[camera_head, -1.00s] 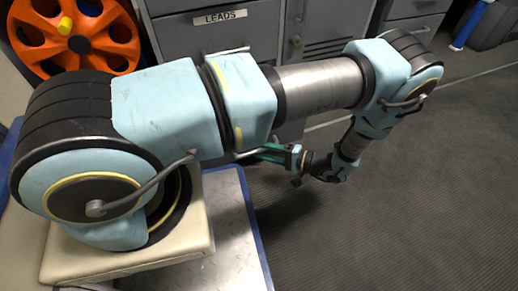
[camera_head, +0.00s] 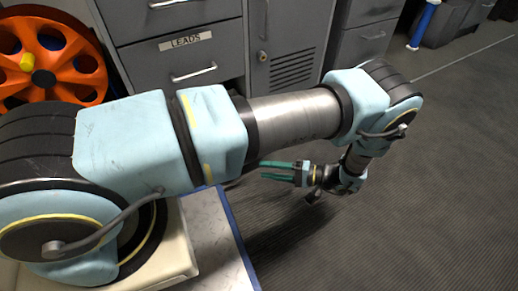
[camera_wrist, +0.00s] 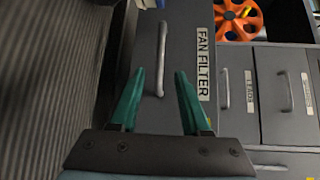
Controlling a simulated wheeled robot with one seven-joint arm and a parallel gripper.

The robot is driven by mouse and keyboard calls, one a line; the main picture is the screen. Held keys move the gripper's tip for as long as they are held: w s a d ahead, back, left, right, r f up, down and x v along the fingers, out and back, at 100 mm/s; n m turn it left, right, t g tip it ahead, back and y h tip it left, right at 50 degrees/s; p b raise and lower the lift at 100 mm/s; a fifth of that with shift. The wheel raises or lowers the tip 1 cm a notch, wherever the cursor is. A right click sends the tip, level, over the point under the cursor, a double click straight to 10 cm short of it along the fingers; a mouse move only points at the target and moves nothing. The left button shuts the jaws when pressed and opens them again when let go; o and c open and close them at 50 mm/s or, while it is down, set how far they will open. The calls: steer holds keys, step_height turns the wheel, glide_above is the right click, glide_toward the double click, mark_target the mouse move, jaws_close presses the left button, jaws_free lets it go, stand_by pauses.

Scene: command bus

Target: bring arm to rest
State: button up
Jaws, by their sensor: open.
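My gripper (camera_head: 277,171) has green fingers and hangs low over the dark ribbed floor at the end of my bent arm. In the wrist view my gripper (camera_wrist: 158,98) has its two green fingers apart with nothing between them. Beyond the fingers is a grey drawer labelled FAN FILTER (camera_wrist: 150,60) with a vertical-looking handle (camera_wrist: 161,58). I cannot tell how far the fingertips are from the drawer front. In the head view my arm reaches out to the right and folds back down toward the cabinets.
Grey cabinets stand at the back, with a LEADS drawer (camera_head: 187,58) and a vented door (camera_head: 290,50). An orange wheel-shaped reel (camera_head: 50,60) is at the upper left. A blue and white tube (camera_head: 424,25) is at the upper right. The ribbed floor (camera_head: 420,200) on the right is clear.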

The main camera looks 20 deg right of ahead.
steer(key=w+a+r+n+g+h+p, duration=0.1)
steer(key=w+a+r+g+h, duration=0.1)
steer(key=w+a+r+g, duration=0.35)
steer(key=w+a+r+n+g+h+p, duration=0.1)
steer(key=w+a+r+n+g+h, duration=0.15)
steer(key=r, duration=0.65)
steer(key=w+a+r+n+g+h+p, duration=0.1)
steer(key=w+a+r+g+h+p, duration=0.2)
steer(key=r, duration=0.4)
steer(key=a+r+n+t+h+p, duration=0.25)
steer(key=a+r+h, duration=0.35)
steer(key=a+r, duration=1.1)
step_height(320, 180, up, 39)
steer(key=p, duration=3.7)
steer(key=shift+s+a+f+n, duration=0.2)
steer(key=shift+s+a+n, duration=0.05)
steer(key=shift+n, duration=0.15)
